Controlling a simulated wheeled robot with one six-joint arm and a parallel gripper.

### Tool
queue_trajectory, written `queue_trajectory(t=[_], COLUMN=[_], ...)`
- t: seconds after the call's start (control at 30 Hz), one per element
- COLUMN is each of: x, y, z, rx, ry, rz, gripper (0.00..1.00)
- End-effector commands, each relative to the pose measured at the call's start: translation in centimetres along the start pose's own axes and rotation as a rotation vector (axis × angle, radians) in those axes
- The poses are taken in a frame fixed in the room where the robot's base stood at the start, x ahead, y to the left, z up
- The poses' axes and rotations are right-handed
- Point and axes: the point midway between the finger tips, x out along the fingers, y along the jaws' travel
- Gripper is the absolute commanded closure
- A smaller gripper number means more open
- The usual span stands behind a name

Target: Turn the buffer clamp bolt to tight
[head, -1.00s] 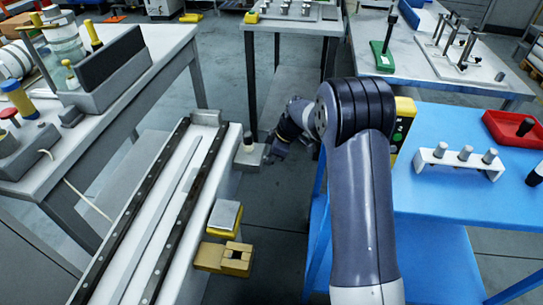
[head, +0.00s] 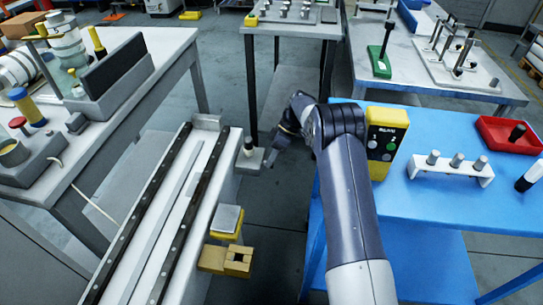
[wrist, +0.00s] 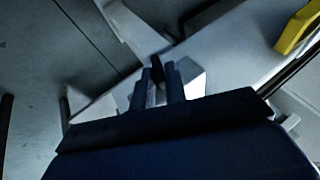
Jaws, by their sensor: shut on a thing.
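The buffer clamp (head: 249,163) is a small grey block at the right side of the rail's far end, with a short upright post (head: 248,144) on it. My gripper (head: 270,158) reaches down to the right side of this block. In the wrist view my two dark fingers (wrist: 159,88) are close together, shut on a small dark part, which I take as the buffer clamp bolt (wrist: 157,68). The bolt is mostly hidden by the fingers, and its angle cannot be read.
The long white rail bed (head: 165,215) with dark rails runs along the left. A yellow-based block (head: 226,220) and a tan block (head: 225,260) stick out from its side. A blue table (head: 410,200) stands at right with a yellow control box (head: 382,142). Floor shows between them.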

Motion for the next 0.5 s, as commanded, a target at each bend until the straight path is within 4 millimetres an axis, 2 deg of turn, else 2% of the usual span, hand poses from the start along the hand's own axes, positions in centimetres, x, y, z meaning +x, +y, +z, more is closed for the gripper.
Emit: queue_trajectory(t=[0.2, 0.5], x=[0.06, 0.05], y=[0.37, 0.42], z=[0.00, -0.04], rx=[0.046, 0.077], ry=[0.002, 0.002], rz=[-0.113, -0.188], gripper=[1.00, 1.00])
